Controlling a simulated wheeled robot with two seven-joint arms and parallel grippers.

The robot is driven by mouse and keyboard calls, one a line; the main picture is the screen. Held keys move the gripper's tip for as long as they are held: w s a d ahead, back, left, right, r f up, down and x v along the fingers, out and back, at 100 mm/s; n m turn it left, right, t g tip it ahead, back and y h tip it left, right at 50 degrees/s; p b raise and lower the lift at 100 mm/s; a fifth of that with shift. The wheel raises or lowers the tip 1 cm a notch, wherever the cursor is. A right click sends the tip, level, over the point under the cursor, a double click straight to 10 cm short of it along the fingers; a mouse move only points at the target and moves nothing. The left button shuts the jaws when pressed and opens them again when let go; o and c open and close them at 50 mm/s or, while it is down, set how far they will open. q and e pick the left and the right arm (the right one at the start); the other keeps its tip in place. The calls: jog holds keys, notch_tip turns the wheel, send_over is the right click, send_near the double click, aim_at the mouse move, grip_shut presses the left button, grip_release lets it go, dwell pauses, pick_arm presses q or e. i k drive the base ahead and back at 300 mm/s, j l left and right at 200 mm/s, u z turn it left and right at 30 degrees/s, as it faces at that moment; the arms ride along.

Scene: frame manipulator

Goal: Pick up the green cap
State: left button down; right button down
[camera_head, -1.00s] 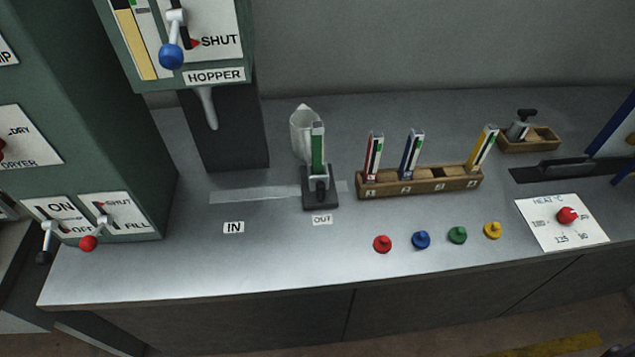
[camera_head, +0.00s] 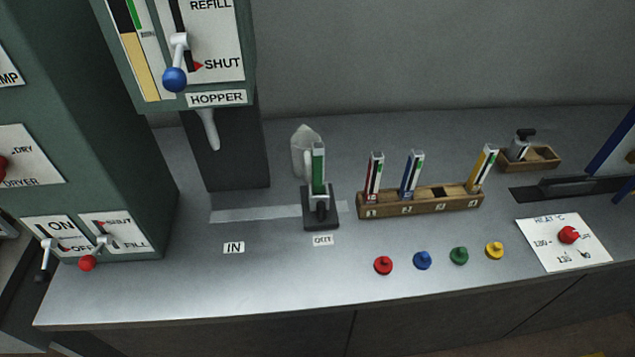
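The green cap (camera_head: 459,256) sits on the grey counter near its front edge, between the blue cap (camera_head: 422,260) and the yellow cap (camera_head: 494,251). It is small and round with a knob on top, and nothing covers it. A green-striped tube (camera_head: 318,168) stands upright in a dark holder (camera_head: 321,216) by the OUT label, to the left of the caps. Neither of my grippers shows in the head view.
A red cap (camera_head: 383,265) lies left of the blue one. A wooden rack (camera_head: 408,209) holds red, blue and yellow tubes, with one empty slot. A heat dial card (camera_head: 564,243) lies right. The hopper machine (camera_head: 215,98) stands left. Counter around the IN label (camera_head: 234,247) is clear.

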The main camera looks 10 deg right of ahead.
aim_at(459, 255)
jog(key=z, duration=1.4)
